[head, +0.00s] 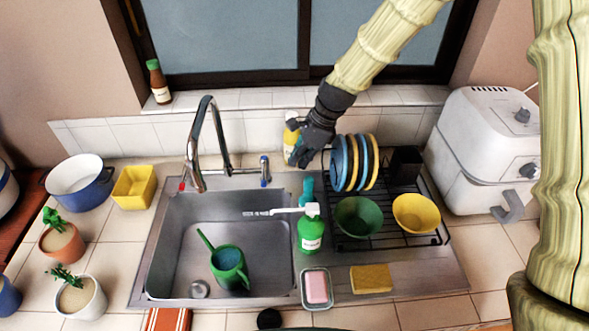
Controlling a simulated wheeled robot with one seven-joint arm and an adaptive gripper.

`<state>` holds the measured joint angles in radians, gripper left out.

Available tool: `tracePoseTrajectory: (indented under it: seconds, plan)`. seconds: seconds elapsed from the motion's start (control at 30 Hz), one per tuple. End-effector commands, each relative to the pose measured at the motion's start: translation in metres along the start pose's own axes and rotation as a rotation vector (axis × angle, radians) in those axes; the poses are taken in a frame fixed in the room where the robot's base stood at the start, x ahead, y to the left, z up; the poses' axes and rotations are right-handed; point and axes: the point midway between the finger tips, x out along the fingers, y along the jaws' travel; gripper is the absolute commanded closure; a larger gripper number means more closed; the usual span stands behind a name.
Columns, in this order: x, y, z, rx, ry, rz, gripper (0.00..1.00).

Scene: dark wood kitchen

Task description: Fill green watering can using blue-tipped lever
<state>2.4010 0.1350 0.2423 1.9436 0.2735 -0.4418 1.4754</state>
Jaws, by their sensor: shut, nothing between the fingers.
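The blue-tipped lever (264,171) stands upright at the right of the faucet base; a red-tipped lever (183,185) is at the left. My gripper (297,158) is shut and empty, behind the sink to the right of the blue-tipped lever and apart from it.
Plates (352,163) and bowls (359,217) fill the rack at the right. A green soap bottle (311,233) and pink soap dish (317,288) stand right of the basin. Space above the basin is mostly free.

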Motion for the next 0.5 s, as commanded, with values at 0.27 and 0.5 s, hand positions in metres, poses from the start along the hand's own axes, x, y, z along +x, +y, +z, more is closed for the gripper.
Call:
tracePoseTrajectory:
  seconds: [0.27, 0.5]
  plan:
    - [-0.031, -0.001, -0.001, -0.001, 0.0, -0.002, 1.0]
    - [-0.045, -0.001, -0.001, 0.001, 0.0, 0.0, 1.0]
